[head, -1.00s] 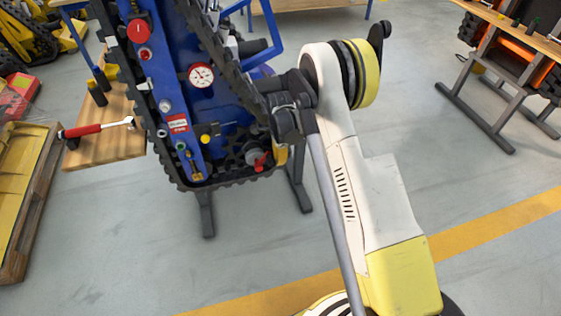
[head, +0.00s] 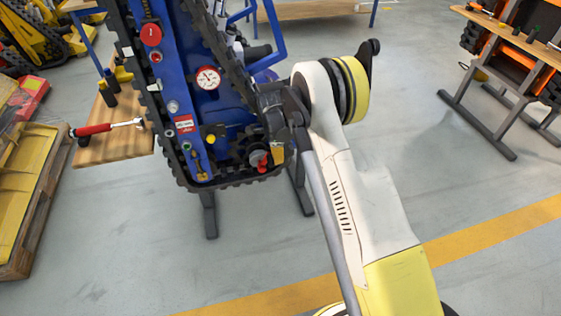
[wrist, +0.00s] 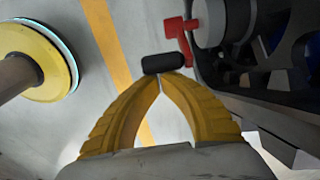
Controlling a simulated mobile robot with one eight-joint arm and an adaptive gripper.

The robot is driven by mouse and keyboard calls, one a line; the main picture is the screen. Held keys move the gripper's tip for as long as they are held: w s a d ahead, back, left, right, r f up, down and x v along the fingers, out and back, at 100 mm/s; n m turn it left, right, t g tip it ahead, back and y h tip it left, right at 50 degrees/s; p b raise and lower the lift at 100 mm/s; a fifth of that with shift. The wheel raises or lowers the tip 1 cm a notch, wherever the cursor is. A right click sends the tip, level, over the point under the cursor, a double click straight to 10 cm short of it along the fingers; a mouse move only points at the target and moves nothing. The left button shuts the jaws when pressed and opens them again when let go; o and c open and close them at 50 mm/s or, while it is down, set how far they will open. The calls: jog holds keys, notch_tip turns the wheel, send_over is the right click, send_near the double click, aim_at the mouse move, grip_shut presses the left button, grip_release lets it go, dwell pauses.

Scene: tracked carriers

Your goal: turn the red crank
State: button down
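The red crank (wrist: 182,34) shows at the upper right of the wrist view, a short red arm on a grey hub (wrist: 210,26). A black cylindrical grip (wrist: 163,63) lies crosswise beside the lower end of the red arm. In the head view the crank (head: 263,161) is small, low on the blue machine. My gripper (wrist: 163,78) has two yellow fingers with their tips together, right at the black grip and seemingly touching it. The grip is not clearly between the fingers. In the head view my gripper (head: 278,152) is beside the crank, mostly hidden by my arm.
The blue tracked carrier (head: 215,110) with a gauge (head: 208,78) and red knob (head: 151,34) stands tilted above. Its black track (head: 145,75) borders the panel. A red-handled tool (head: 100,128) lies on a wooden bench (head: 115,148) at left. Floor right of my arm is open.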

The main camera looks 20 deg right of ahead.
aim_at(269, 161)
jog(key=shift+a+r, duration=0.45)
jog(key=shift+a, duration=0.25)
jog(key=shift+a+r+p, duration=0.15)
jog(key=shift+a+r, duration=0.05)
jog(key=shift+a, duration=0.35)
jog(key=shift+a+r+p, duration=0.15)
jog(key=shift+a, duration=0.35)
jog(key=a, duration=0.3)
jog(key=shift+r, duration=0.1)
jog(key=shift+d, duration=0.15)
